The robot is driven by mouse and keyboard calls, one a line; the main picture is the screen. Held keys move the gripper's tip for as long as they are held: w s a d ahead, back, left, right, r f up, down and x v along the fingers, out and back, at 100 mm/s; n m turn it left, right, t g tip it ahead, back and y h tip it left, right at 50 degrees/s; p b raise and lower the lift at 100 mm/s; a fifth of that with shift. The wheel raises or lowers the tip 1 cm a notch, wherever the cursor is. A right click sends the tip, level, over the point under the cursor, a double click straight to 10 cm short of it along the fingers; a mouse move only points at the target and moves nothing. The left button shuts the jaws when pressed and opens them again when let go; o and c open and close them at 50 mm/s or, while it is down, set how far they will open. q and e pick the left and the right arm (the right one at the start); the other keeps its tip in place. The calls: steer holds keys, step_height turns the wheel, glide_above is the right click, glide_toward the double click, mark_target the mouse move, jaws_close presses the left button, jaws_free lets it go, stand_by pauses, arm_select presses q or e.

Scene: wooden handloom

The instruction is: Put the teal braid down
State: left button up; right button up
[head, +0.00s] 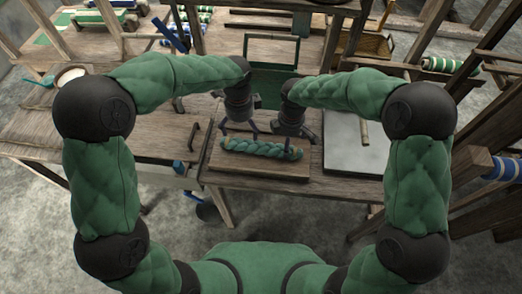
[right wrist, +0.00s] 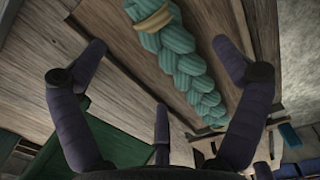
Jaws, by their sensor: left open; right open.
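The teal braid (head: 261,149) lies lengthwise on a wooden board (head: 258,170) on the table, with a yellowish tie near each end. In the right wrist view the braid (right wrist: 180,60) runs between my open right fingers, with a tan tie (right wrist: 155,18) around it. My left gripper (head: 240,132) is open just above the braid's left part. My right gripper (head: 290,136) is open above its right part. In the right wrist view the right gripper (right wrist: 160,65) has nothing closed in its fingers. Whether any fingertip touches the braid I cannot tell.
A pale flat panel (head: 350,155) with a wooden stick (head: 364,133) lies right of the board. A dark green frame (head: 270,70) stands behind it. A white bowl (head: 70,76) is at the far left. Loom beams (head: 490,110) rise at the right.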

step_height(320, 180, up, 7)
steer(key=shift+r, duration=0.15)
stand_by(0.6)
